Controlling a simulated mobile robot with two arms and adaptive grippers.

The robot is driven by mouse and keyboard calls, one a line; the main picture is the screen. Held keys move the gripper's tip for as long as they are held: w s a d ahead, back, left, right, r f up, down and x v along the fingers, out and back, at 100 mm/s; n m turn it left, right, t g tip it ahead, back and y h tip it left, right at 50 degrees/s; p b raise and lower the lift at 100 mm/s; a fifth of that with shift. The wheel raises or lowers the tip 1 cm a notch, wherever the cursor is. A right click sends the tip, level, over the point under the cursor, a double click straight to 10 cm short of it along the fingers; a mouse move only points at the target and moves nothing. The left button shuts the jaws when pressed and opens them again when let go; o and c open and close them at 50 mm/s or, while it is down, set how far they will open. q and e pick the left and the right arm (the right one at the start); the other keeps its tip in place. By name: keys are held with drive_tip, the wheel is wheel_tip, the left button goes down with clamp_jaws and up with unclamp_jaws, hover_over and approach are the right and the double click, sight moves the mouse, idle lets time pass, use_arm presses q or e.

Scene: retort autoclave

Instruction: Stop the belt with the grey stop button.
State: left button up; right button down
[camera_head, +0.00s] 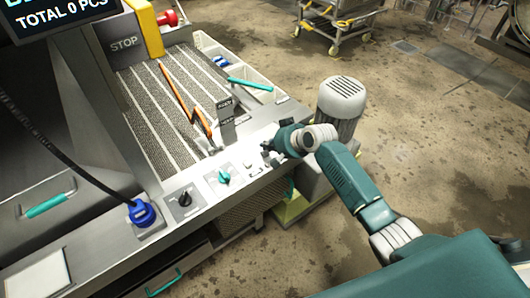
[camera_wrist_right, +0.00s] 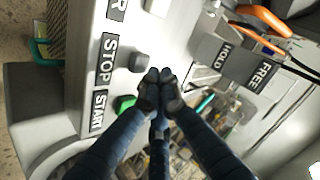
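The control panel (camera_head: 235,170) is at the front edge of the machine. In the right wrist view its face carries the labels STOP (camera_wrist_right: 108,60) and START (camera_wrist_right: 99,111). My right gripper (camera_head: 268,148) is over the panel's right end. In the right wrist view its dark fingertips (camera_wrist_right: 158,76) are drawn together, empty, close beside the grey button. I cannot tell whether they touch it. My left gripper is not in view.
An orange lever (camera_head: 203,124) stands by the grey belt (camera_head: 155,105); HOLD (camera_wrist_right: 224,55) and FREE (camera_wrist_right: 264,72) labels are near it. A grey motor (camera_head: 341,100) stands beside the arm.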

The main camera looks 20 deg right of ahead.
sight(267, 153)
drive_tip(key=shift+f, duration=0.2)
idle(0.5)
drive_tip(key=shift+f, duration=0.25)
drive_tip(key=shift+f+b, duration=0.4)
drive_tip(key=shift+f, duration=0.15)
idle(0.8)
drive_tip(key=shift+r+p, duration=0.95)
drive_tip(key=shift+p, duration=0.05)
wheel_tip(267, 153, up, 5)
drive_tip(key=p, duration=0.5)
drive_tip(key=shift+r, duration=0.1)
